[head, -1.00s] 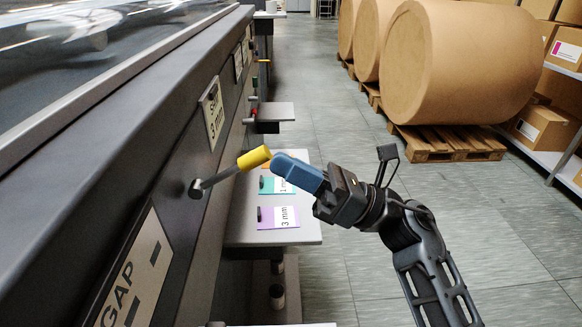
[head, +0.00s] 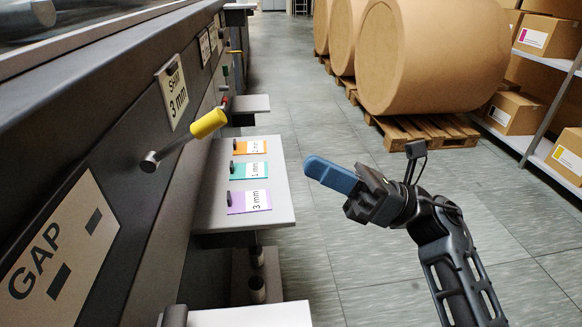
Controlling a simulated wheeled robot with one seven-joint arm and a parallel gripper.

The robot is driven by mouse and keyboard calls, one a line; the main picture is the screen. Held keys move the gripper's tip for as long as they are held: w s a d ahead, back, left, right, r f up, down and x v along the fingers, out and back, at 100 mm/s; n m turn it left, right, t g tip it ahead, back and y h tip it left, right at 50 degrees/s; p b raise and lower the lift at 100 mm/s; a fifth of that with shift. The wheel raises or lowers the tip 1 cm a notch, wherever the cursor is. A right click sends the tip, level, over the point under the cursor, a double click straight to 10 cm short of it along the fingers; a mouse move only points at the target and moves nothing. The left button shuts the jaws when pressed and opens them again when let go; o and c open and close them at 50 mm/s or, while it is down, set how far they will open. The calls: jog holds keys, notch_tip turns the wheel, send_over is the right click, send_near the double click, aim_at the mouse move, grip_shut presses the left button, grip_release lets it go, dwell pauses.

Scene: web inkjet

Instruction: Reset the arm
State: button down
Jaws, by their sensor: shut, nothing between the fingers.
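My gripper (head: 312,168) has blue fingers, shut with nothing between them. It is in the head view, right of the machine, over the open floor and pointing left. My black arm reaches up to it from the lower right. The gripper is well apart from the lever with the yellow handle (head: 207,123), which sticks out to the upper right from the machine's side. The small grey shelf (head: 270,208) lies between the gripper and the machine in the picture.
The shelf carries orange (head: 249,147), teal (head: 248,170) and purple (head: 249,201) tags. The dark machine (head: 110,130) fills the left side. Large paper rolls (head: 430,60) on pallets and shelves with boxes (head: 545,40) stand at the right. The aisle floor (head: 310,260) is clear.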

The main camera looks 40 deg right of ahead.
jog(key=shift+s+d+f, duration=0.15)
jog(key=shift+s+d, duration=0.35)
jog(key=shift+s, duration=0.05)
jog(key=s+a+f+n+h, duration=0.3)
jog(key=s+f+n+h, duration=0.1)
jog(key=s+n, duration=0.4)
jog(key=s+a+f+n+g+h, duration=0.1)
jog(key=s+a+f+n+h, duration=0.2)
jog(key=s+f+n+h, duration=0.2)
jog(key=s+a+f+n+g+h, duration=0.1)
jog(key=s+a+f+n+h, duration=0.2)
jog(key=s+n+h, duration=0.3)
jog(key=s+f+n, duration=0.1)
jog(key=s+n, duration=0.4)
jog(key=n, duration=0.6)
jog(key=shift+f+n+h, duration=0.3)
jog(key=shift+f+n, duration=0.05)
jog(key=shift+n, duration=0.05)
